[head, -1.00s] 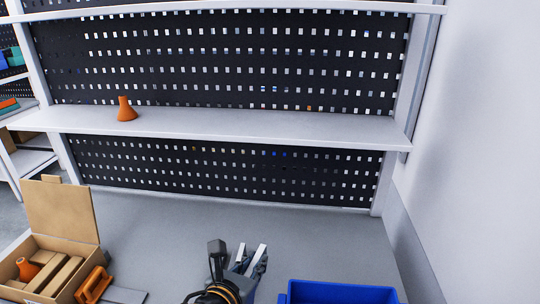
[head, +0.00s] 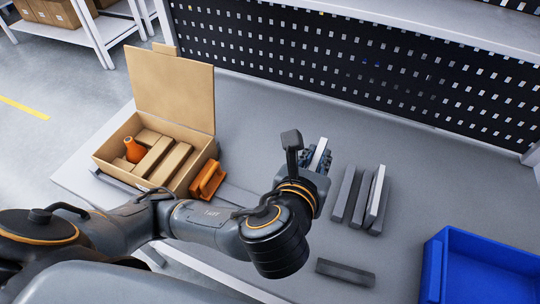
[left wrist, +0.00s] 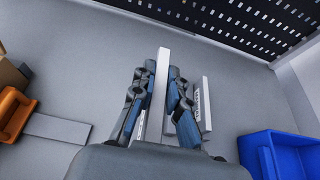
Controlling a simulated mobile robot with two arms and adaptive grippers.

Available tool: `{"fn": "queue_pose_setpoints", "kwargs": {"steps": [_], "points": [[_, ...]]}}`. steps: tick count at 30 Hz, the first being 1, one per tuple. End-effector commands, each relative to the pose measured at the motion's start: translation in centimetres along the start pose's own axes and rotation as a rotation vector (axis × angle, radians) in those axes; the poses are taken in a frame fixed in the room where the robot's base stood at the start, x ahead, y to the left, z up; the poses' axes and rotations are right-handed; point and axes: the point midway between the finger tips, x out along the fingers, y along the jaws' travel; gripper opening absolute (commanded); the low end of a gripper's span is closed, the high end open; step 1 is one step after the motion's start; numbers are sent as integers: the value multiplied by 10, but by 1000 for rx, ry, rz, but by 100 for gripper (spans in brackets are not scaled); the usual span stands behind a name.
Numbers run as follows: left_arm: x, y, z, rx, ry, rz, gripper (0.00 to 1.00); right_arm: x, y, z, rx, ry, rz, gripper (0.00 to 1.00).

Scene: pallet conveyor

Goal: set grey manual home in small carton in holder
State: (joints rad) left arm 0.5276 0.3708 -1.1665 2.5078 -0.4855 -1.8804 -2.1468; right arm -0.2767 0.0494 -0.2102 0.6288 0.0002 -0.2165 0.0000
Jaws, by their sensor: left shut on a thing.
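My left gripper (head: 318,157) is shut on a thin, pale grey upright slab, likely the manual (head: 318,153), above the table right of the carton. In the left wrist view the manual (left wrist: 162,75) stands between the two fingers. The open cardboard carton (head: 172,188) sits at the left of the table with its lid raised. It holds several brown blocks and an orange vase-shaped piece (head: 134,150). I cannot make out a separate holder around the carton. My right gripper is not in view.
An orange handled object (head: 207,180) stands against the carton's right side. Dark grey and white slabs (head: 376,195) stand in a row right of my gripper. A dark grey bar (head: 345,272) lies near the front edge. A blue bin (head: 490,268) is at right.

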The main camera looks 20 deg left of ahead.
Motion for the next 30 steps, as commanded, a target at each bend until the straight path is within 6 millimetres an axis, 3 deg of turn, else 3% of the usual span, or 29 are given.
{"fn": "queue_pose_setpoints", "kwargs": {"steps": [6, 10, 14, 18, 24, 30], "points": [[26, 10, -9, 0, -4, 5, 0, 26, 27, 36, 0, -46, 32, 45], [55, 27, -6, 5, 0, 9, 0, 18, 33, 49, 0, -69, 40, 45], [86, 42, -8, 4, 0, 8, 0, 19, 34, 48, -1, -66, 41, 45], [115, 52, -26, 3, 2, 5, 0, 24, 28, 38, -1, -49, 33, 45], [137, 59, -37, 1, -2, 0, 0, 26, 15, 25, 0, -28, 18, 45], [154, 65, -52, 3, 1, 1, 0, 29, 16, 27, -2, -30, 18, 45]]}}
